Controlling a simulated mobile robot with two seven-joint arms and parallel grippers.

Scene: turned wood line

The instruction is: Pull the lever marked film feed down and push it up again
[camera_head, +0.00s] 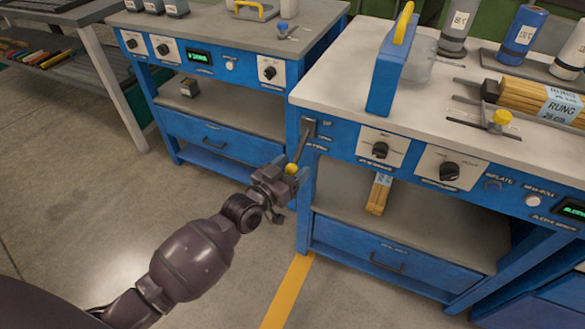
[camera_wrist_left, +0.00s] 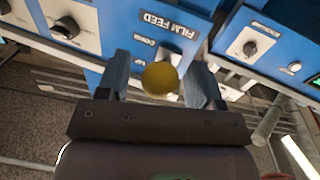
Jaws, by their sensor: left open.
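The film feed lever (camera_head: 302,146) comes out of a dark plate at the left end of the nearer blue bench's front panel. It ends in a yellow ball knob (camera_head: 291,169). In the left wrist view the knob (camera_wrist_left: 160,78) sits between the two fingers, with a visible gap on each side. My left gripper (camera_head: 284,178) is open around the knob; the wrist view also shows the gripper (camera_wrist_left: 160,84). Whether a finger touches the knob is unclear. My right gripper is not in view.
The panel also has dark rotary knobs (camera_head: 449,171) and buttons. A blue holder with a yellow handle (camera_head: 403,24) and a wood bundle (camera_head: 545,98) stand on the bench top. A second blue bench (camera_head: 215,85) stands to the left. Open floor lies in front.

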